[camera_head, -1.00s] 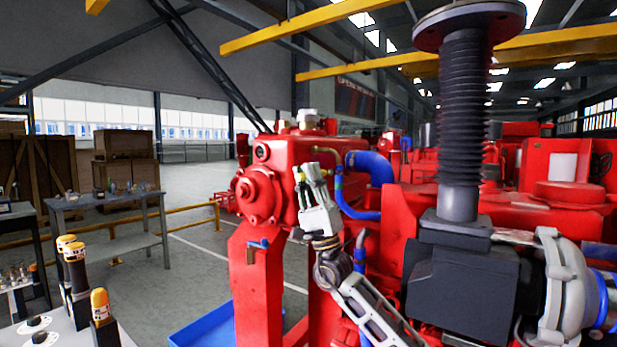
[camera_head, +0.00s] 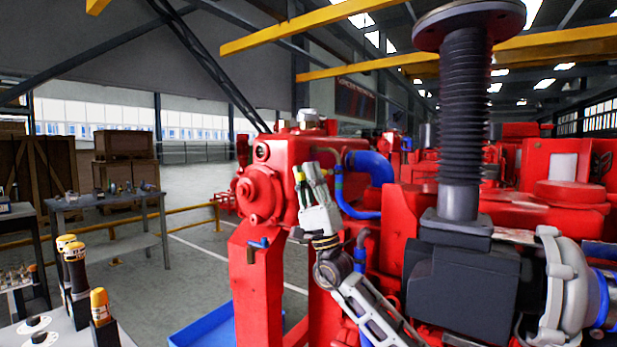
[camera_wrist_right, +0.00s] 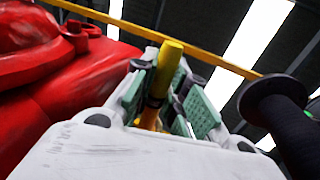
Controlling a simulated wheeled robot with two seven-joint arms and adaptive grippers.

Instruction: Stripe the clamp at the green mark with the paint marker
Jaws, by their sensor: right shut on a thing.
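My right gripper (camera_head: 311,178) is raised in front of the red pump end of the machine. It is shut on the paint marker (camera_wrist_right: 165,75), a yellow and orange stick between the green finger pads in the right wrist view. My left gripper is out of view.
Yellow-and-black capped tools (camera_head: 76,266) stand on a pale bench at lower left. A blue tray (camera_head: 203,325) lies on the floor. A dark ribbed stack (camera_head: 462,120) rises right of my right arm. Open floor and a grey table (camera_head: 110,200) are to the left.

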